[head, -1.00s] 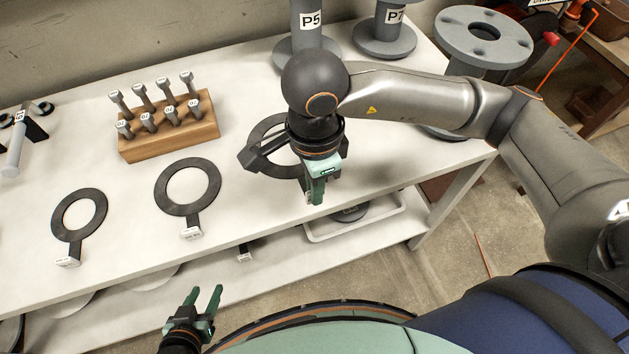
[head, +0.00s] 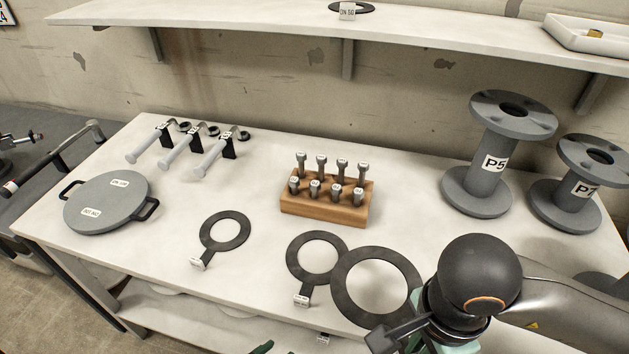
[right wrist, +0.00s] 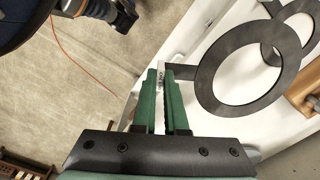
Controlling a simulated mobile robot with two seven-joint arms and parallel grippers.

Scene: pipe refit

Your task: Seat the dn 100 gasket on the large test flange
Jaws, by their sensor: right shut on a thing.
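The largest dark ring gasket (head: 342,290) is at the lower middle of the head view, overlapping a smaller gasket in the picture. In the right wrist view this large gasket (right wrist: 212,88) has its tab and white label between the green fingers. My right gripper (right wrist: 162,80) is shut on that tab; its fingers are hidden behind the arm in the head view. The label is too small to read. Of my left gripper (head: 262,348) only a green tip shows at the bottom edge. The large test flange cannot be made out; a grey edge shows behind my right arm.
Two smaller gaskets (head: 207,234) (head: 296,262) lie on the table. A wooden bolt block (head: 325,207), spool P5 (head: 490,150), another spool (head: 577,190), several handled tools (head: 180,158) and a round grey lidded disc (head: 108,200) stand around. A shelf (head: 250,22) runs above.

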